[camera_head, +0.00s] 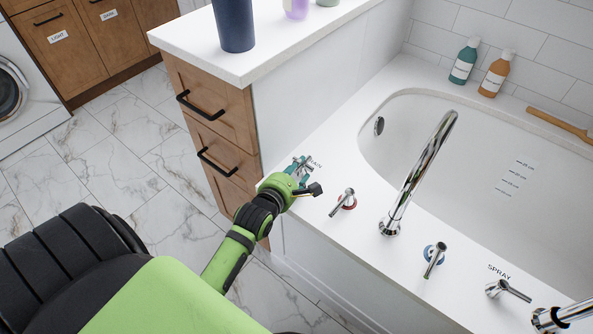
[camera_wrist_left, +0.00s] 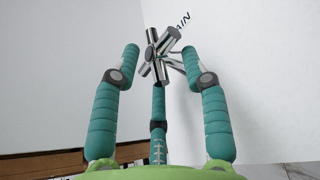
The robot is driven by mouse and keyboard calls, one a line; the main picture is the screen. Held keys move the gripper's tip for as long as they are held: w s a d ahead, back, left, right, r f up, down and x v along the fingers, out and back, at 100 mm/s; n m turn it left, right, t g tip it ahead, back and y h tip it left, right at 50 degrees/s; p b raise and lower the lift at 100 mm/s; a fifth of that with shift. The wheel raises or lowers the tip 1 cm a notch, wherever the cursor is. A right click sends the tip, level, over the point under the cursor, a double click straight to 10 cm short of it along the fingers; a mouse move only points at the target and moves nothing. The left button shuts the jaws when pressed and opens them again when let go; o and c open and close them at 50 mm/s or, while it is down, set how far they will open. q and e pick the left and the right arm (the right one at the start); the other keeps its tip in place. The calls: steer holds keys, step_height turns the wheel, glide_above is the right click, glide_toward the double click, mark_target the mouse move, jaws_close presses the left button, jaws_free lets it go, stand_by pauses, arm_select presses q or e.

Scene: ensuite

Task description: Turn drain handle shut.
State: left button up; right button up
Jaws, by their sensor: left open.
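The drain handle (camera_wrist_left: 161,50) is a chrome knob with several crossed bars, on the white tub deck beside a label whose visible end reads "AIN". In the head view the drain handle (camera_head: 296,162) is partly hidden by my left gripper (camera_head: 301,172), at the deck's left end. In the left wrist view my left gripper (camera_wrist_left: 160,58) is open, its teal fingers spread on both sides of the handle and one below. I cannot tell whether any finger touches it. My right gripper is not in view.
Close to the right stand a red-ringed tap handle (camera_head: 343,201), the tall chrome spout (camera_head: 420,170) and a blue-ringed tap handle (camera_head: 434,257). A spray handle (camera_head: 507,290) is farther right. The drawer cabinet (camera_head: 212,122) with its white counter stands close on the left.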

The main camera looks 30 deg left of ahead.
arm_select(q)
jaws_close()
steer(key=shift+s, duration=0.1)
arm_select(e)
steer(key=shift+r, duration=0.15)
arm_select(q)
steer(key=shift+a+r+m+h+p, duration=0.1)
steer(key=shift+m+h+p, duration=0.5)
steer(key=shift+h, duration=0.1)
steer(key=shift+a+f+m+h, duration=0.1)
steer(key=shift+a+m+h, duration=0.05)
steer(key=shift+m+h, duration=0.3)
steer(key=shift+a+f+m+h, duration=0.1)
steer(key=shift+m+h, duration=0.25)
steer(key=shift+h, duration=0.2)
steer(key=shift+a+f+m+h+b, duration=0.1)
steer(key=shift+a+m+h+b, duration=0.1)
steer(key=shift+m+h+b, duration=0.7)
steer(key=shift+b, duration=0.55)
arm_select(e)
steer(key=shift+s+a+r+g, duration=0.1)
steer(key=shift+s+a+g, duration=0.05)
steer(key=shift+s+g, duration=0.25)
